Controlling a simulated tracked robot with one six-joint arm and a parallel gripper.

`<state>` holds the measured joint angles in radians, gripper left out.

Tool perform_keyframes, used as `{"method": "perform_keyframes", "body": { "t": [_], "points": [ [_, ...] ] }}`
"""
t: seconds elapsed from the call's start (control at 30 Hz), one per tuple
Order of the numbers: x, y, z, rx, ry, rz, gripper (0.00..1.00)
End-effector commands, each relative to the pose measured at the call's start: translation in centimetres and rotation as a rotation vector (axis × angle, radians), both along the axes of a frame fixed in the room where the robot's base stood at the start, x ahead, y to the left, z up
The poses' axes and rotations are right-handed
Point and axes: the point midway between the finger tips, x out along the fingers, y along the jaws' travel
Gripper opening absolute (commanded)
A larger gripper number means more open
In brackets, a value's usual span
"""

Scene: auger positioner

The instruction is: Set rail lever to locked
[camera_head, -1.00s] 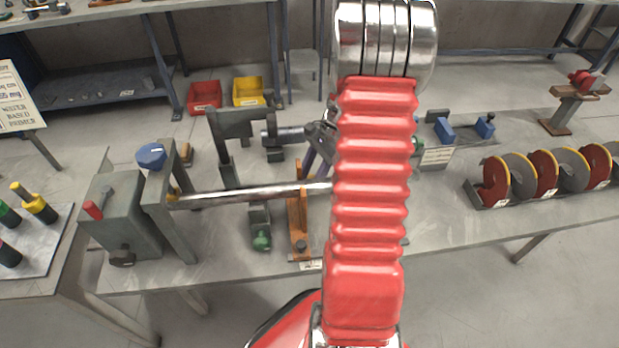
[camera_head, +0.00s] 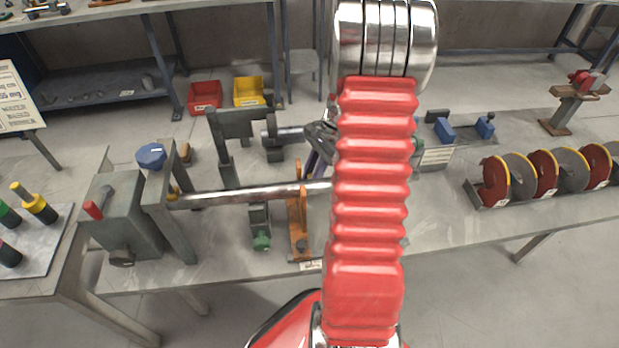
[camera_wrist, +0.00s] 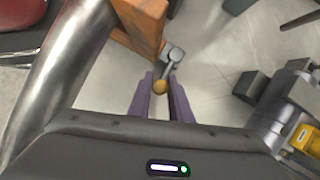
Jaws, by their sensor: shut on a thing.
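In the head view my gripper (camera_head: 318,163) is mostly hidden behind my red arm, next to the orange stand (camera_head: 298,225). The lever cannot be made out in that view.
A long steel shaft (camera_head: 250,195) runs from the grey gearbox (camera_head: 135,215) toward the orange stand, close to my gripper. A green-knobbed block (camera_head: 260,225) stands left of the stand. Auger discs (camera_head: 518,178) lie at the right.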

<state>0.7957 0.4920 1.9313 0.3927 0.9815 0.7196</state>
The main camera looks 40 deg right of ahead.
Motion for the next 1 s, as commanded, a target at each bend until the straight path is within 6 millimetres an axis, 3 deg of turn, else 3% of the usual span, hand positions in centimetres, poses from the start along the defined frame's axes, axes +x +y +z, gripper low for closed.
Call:
{"method": "perform_keyframes", "body": {
  "t": [0.57,1.0],
  "points": [
    [0.6,-0.2,0.0,0.001,-0.003,0.079,0.0],
    [2.6,-0.9,0.0,-0.003,-0.003,0.404,0.0]
  ]
}}
